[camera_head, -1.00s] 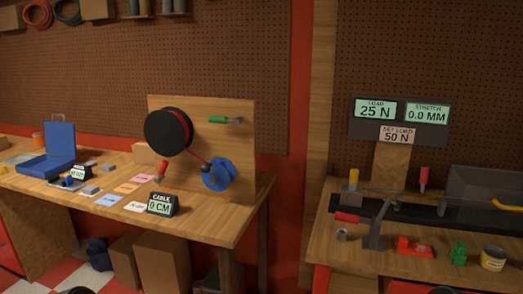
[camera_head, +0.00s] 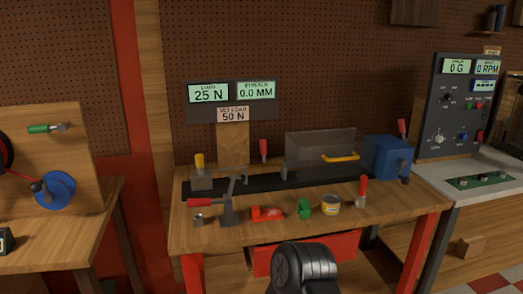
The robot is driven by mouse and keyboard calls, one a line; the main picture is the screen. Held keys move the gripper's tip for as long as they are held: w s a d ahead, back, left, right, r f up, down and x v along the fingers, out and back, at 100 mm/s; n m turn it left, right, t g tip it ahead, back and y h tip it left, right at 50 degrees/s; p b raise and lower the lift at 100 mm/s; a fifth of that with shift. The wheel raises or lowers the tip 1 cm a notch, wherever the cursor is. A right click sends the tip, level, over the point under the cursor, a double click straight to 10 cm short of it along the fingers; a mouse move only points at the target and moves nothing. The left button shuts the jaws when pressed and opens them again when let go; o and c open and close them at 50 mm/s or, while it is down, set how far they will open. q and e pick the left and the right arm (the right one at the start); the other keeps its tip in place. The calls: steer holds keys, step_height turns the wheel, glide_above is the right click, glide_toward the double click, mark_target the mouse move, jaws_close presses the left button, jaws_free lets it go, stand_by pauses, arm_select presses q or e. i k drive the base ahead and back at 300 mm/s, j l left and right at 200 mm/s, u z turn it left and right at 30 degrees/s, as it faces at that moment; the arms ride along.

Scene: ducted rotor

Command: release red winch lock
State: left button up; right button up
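Several red-handled parts show on the middle bench (camera_head: 400,211), and I cannot tell for certain which is the winch lock. One upright red handle (camera_head: 403,127) stands at the blue box (camera_head: 391,157) on the bench's right end. Another red-handled lever (camera_head: 363,188) stands upright at the front right. A third red handle (camera_head: 263,147) is upright behind the dark rail (camera_head: 270,182). A red grip (camera_head: 201,204) lies level by the grey clamp (camera_head: 229,207) at left. Neither gripper is in view; only a dark link of my arm shows at the bottom.
A clear guard (camera_head: 320,153) with a yellow handle (camera_head: 340,158) covers part of the rail. The display (camera_head: 231,95) reads 25 N, 0.0 MM, set load 50 N. A red block (camera_head: 267,214), green figure (camera_head: 304,208) and tin (camera_head: 331,205) line the front edge.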

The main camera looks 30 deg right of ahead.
mark_target(401, 123)
steer(key=z, duration=1.95)
steer(key=i+l+u, duration=0.1)
steer(key=i+l, duration=0.2)
steer(key=l, duration=0.15)
steer(key=i+l+u, duration=0.1)
steer(key=i+l, duration=0.2)
steer(key=l, duration=0.15)
steer(key=i+l, duration=0.25)
steer(key=l, duration=0.25)
steer(key=i+l+u, duration=0.15)
steer(key=l, duration=0.35)
steer(key=i+l+u, duration=0.1)
steer(key=i+l, duration=0.25)
steer(key=l, duration=0.15)
steer(key=i+l+u, duration=0.1)
steer(key=l, duration=0.45)
steer(key=i+l+u, duration=0.1)
steer(key=i+l, duration=0.2)
steer(key=l, duration=0.25)
steer(key=i+l, duration=0.2)
steer(key=l, duration=0.4)
steer(key=u, duration=0.05)
